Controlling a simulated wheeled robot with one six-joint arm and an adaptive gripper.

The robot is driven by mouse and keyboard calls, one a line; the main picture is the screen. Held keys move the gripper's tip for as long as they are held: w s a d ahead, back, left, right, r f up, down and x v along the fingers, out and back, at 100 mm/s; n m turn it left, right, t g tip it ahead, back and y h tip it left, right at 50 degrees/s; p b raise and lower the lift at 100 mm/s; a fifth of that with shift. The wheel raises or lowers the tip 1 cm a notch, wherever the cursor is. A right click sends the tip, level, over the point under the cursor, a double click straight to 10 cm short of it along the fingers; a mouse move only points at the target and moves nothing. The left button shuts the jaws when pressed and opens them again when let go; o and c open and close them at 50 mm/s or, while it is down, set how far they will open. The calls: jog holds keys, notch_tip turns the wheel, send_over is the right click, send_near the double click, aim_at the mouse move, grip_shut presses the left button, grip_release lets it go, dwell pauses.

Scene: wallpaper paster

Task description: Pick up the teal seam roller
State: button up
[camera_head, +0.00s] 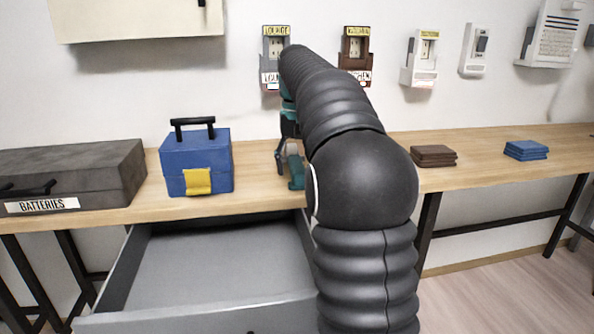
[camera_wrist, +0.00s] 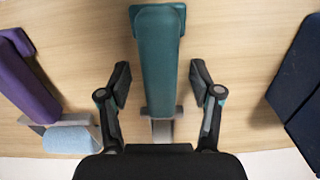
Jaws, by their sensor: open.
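The teal seam roller (camera_wrist: 160,62) lies on the wooden workbench, its handle upright in the wrist view and its metal end (camera_wrist: 162,128) toward my gripper's palm. My gripper (camera_wrist: 160,78) is open, with one finger on each side of the roller and a gap on both sides. In the head view, a teal piece (camera_head: 296,172) shows on the bench beside my gripper (camera_head: 284,158), mostly hidden behind my arm. I cannot tell how high the fingers are above the bench.
A purple-handled tool (camera_wrist: 28,75) with a pale blue roller lies to the left in the wrist view; a dark navy object (camera_wrist: 300,85) is at right. A blue toolbox (camera_head: 196,165) and a batteries case (camera_head: 75,175) stand left on the bench. The drawer (camera_head: 210,265) below is open.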

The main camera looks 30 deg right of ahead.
jog(key=shift+f, duration=0.2)
dwell(0.3)
jog(key=shift+c, duration=0.2)
grip_shut()
jog(key=shift+r, duration=0.15)
jog(key=r, duration=0.1)
jog(key=r+p, duration=0.1)
jog(key=r, duration=0.3)
jog(key=shift+s+d+p, duration=0.1)
jog(key=shift+d+p, duration=0.2)
jog(key=shift+d, duration=0.05)
jog(key=s+d+r+p, duration=0.2)
jog(key=s+d+r, duration=0.3)
jog(key=d, duration=0.4)
jog(key=shift+s+d+r, duration=0.25)
jog(key=shift+s+r, duration=0.05)
jog(key=shift+r, duration=0.35)
